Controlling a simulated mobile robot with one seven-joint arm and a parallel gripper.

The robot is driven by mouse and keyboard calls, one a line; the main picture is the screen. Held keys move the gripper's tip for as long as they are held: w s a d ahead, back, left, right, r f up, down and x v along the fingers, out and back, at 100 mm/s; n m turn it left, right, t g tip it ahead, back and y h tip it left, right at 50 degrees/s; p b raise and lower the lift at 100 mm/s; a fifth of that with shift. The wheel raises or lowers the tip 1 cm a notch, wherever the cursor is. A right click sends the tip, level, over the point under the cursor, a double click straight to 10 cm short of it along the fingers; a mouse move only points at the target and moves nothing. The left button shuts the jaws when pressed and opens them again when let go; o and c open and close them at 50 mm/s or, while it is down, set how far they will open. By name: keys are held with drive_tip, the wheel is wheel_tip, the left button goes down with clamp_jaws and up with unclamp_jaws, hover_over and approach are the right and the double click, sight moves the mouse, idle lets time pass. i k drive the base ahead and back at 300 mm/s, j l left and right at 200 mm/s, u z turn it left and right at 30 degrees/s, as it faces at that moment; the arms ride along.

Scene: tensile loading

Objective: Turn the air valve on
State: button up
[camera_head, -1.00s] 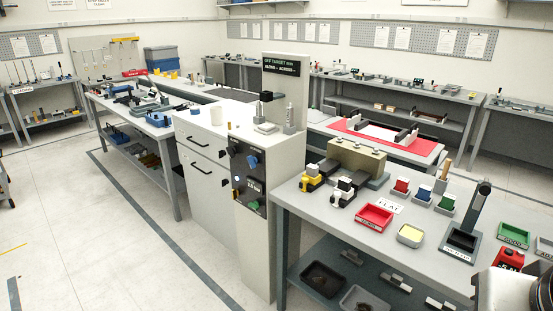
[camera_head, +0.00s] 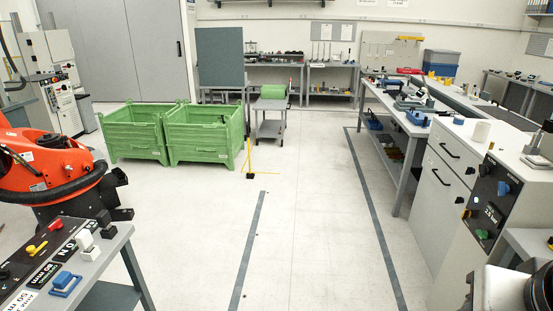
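No part is plainly readable as the air valve. A grey cabinet (camera_head: 444,212) at the right carries a dark control panel (camera_head: 490,211) on its side. A blue knob (camera_head: 503,188) sits high on this panel and a green knob (camera_head: 482,234) low on it. Small white lettering between them is hard to read. At the lower left, a slanted console (camera_head: 75,264) carries a yellow lever-like handle (camera_head: 36,248), a red part (camera_head: 55,224) and a blue part (camera_head: 65,282). Part of my arm shows at the lower right; my gripper is not visible.
Two green crates (camera_head: 203,131) stand at the back left. An orange robot arm (camera_head: 38,160) stands behind the console. A small cart (camera_head: 270,120) and a long grey bench (camera_head: 405,118) stand farther back. The marked floor (camera_head: 320,220) in the middle is clear.

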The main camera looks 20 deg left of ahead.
sight(58, 224)
drive_tip(key=u, duration=2.5)
drive_tip(key=i+l+u, duration=0.1)
drive_tip(key=i+l, duration=0.25)
drive_tip(key=i, duration=0.4)
drive_tip(key=i+l, duration=0.45)
drive_tip(key=i, duration=0.25)
drive_tip(key=i+l+u, duration=0.15)
drive_tip(key=i+l, duration=0.3)
drive_tip(key=i, duration=0.3)
drive_tip(key=i+l+u, duration=0.1)
drive_tip(key=i+l, duration=0.4)
drive_tip(key=i, duration=0.2)
